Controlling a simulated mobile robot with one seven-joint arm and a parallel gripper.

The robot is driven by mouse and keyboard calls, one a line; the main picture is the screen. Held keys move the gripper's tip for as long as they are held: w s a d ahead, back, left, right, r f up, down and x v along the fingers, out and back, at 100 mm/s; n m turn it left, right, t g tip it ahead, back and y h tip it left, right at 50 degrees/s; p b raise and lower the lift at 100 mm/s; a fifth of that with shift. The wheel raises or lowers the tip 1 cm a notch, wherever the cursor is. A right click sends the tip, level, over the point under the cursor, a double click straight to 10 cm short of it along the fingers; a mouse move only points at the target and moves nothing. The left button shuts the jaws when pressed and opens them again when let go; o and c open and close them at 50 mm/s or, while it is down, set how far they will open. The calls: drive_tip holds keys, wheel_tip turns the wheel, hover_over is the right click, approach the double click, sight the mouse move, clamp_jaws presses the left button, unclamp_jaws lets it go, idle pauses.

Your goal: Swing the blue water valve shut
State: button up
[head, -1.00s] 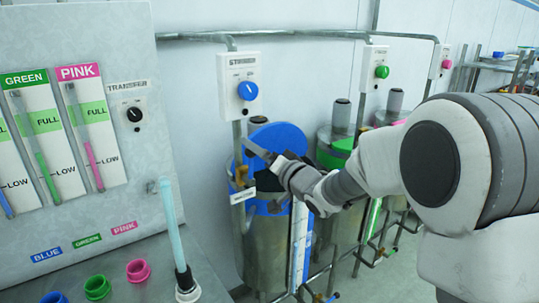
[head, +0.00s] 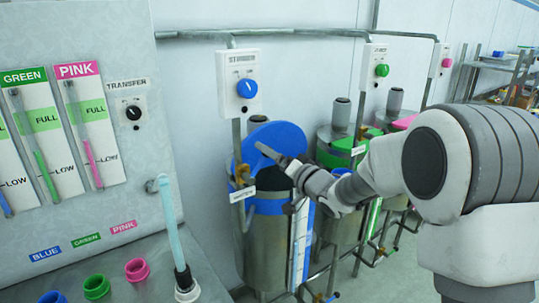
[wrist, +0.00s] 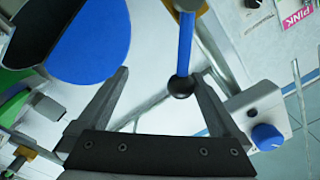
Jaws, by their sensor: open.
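The blue water valve shows in the wrist view as a straight blue lever (wrist: 185,45) with a black ball (wrist: 182,86) at its end. The ball lies between the two fingers of my gripper (wrist: 161,73), nearer the right finger. My gripper is open, and I cannot tell whether a finger touches the lever. In the head view brass fittings (head: 240,173) sit on the pipe beside the blue drum (head: 268,235). My gripper (head: 264,150) reaches in front of the drum's blue lid there, and the lever itself is not clear in this view.
The drum's blue lid (head: 275,138) stands raised. Above it is a switch box with a blue knob (head: 247,89), also in the wrist view (wrist: 267,137). A green-topped drum (head: 335,147) stands to the right. A gauge panel (head: 75,130) and a clear tube (head: 172,225) are on the left.

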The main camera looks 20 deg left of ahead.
wheel_tip(320, 180, down, 6)
drive_tip(key=w+d+b, duration=0.1)
drive_tip(key=b, duration=0.3)
drive_tip(key=shift+w+d+f, duration=0.15)
drive_tip(key=shift+w+f, duration=0.05)
drive_tip(key=shift+w, duration=0.1)
idle(0.7)
drive_tip(key=shift+r, duration=0.15)
drive_tip(key=shift+s+a+r, duration=0.3)
drive_tip(key=shift+s+r, duration=0.05)
drive_tip(key=shift+r, duration=0.05)
drive_tip(key=v, duration=0.9)
idle(0.4)
